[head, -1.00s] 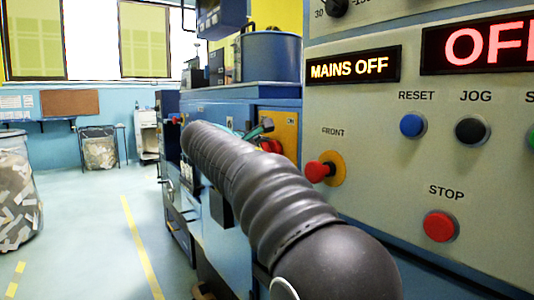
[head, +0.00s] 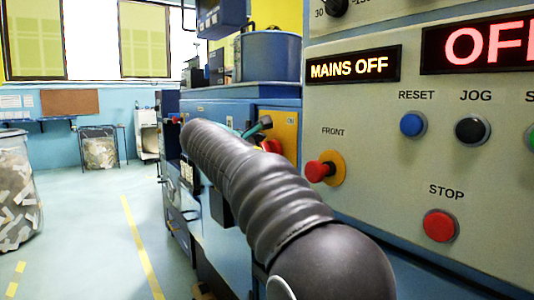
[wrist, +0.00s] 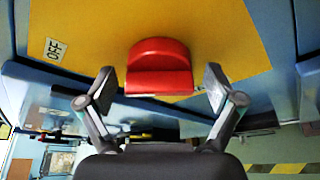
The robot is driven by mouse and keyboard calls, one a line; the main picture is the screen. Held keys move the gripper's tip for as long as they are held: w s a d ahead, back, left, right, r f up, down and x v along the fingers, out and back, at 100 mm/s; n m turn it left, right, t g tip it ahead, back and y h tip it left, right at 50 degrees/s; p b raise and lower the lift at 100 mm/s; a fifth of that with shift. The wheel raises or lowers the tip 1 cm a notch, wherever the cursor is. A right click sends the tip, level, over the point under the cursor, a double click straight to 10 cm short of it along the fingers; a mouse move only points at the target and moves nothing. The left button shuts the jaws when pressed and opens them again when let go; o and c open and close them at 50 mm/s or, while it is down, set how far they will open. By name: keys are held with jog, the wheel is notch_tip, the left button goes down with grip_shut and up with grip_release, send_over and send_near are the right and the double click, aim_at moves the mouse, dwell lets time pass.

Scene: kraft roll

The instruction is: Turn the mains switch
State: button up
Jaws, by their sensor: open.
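The mains switch's red handle (wrist: 160,68) stands on a yellow plate (wrist: 225,35) in the wrist view, with an "OFF" label (wrist: 55,50) to its left. My gripper (wrist: 161,88) is open, one finger on each side of the handle, with a visible gap on both sides. Nothing is held. In the head view the red handle (head: 271,146) shows only in part behind my arm, in front of the yellow plate (head: 291,125) on the blue cabinet. A lit display (head: 353,67) reads "MAINS OFF".
The near control panel (head: 390,165) on the right carries a red front button (head: 318,171), a blue reset button (head: 412,124), a black jog button (head: 472,130) and a red stop button (head: 439,225). My arm passes close by it. Open floor (head: 90,225) lies to the left.

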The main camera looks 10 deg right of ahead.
jog(key=v, duration=1.2)
jog(key=s+a+f+m+g+y, duration=0.1)
jog(key=s+a+f+m+y, duration=0.15)
jog(key=f, duration=0.65)
jog(key=s+a+f+m+g+y, duration=0.15)
jog(key=f+y, duration=0.25)
jog(key=f, duration=0.6)
jog(key=s+d+f+m+y, duration=0.1)
jog(key=s+d+f+m, duration=0.3)
jog(key=s, duration=0.5)
jog(key=s+d+f+m+g+y, duration=0.1)
jog(key=s+d+f+m, duration=0.3)
jog(key=s, duration=0.6)
jog(key=s+d+f+m+y, duration=0.3)
jog(key=s+f, duration=0.3)
jog(key=s, duration=0.4)
jog(key=shift+d+m, duration=0.7)
jog(key=shift+d, duration=0.15)
